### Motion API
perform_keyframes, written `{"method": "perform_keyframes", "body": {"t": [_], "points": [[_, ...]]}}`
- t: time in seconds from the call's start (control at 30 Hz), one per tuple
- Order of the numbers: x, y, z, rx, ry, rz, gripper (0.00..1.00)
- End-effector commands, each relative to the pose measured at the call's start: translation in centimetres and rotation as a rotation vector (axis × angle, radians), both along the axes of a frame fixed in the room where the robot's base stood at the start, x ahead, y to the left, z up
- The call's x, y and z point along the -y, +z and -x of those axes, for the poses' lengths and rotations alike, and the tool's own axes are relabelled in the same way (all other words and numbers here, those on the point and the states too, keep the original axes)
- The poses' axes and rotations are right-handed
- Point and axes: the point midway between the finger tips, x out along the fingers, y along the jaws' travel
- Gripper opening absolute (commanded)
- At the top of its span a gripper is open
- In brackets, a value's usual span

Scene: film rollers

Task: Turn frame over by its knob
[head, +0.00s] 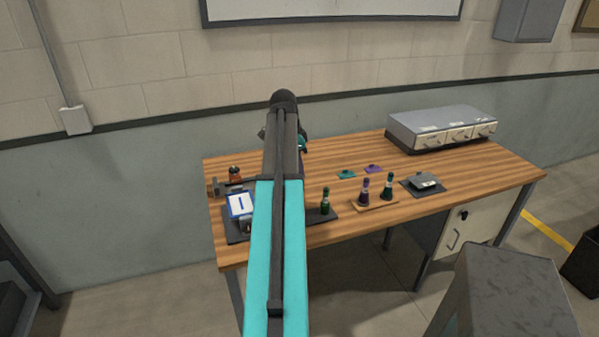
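A white panel with a blue border and a blue bar (240,205) sits at the left end of the table, over a dark base plate (232,237). It looks like the frame, though I cannot be sure. Behind it a dark rod ends in a small brownish block (213,187) at the left table edge; this may be the knob, too small to tell. My teal arm reaches over the table and hides what lies right of the panel. My gripper (298,143) is at the arm's far end, mostly hidden by the arm; its fingers cannot be made out.
Right of my arm stand a green bottle (325,203) and two more bottles on a wooden stand (374,205). A small grey device (424,182) sits on a dark mat. A grey drawer box (440,128) stands at the back right. The table's front right is clear.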

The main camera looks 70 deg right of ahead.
Motion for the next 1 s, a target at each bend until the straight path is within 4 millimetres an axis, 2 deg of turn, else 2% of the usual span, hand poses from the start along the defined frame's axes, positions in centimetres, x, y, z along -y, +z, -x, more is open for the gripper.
{"method": "perform_keyframes", "body": {"t": [0.3, 1.0], "points": [[0.0, 1.8, 0.0, 0.0, 0.0, 0.0, 0.0], [0.0, 2.3, 0.0, 0.0, 0.0, 0.0, 0.0]]}}
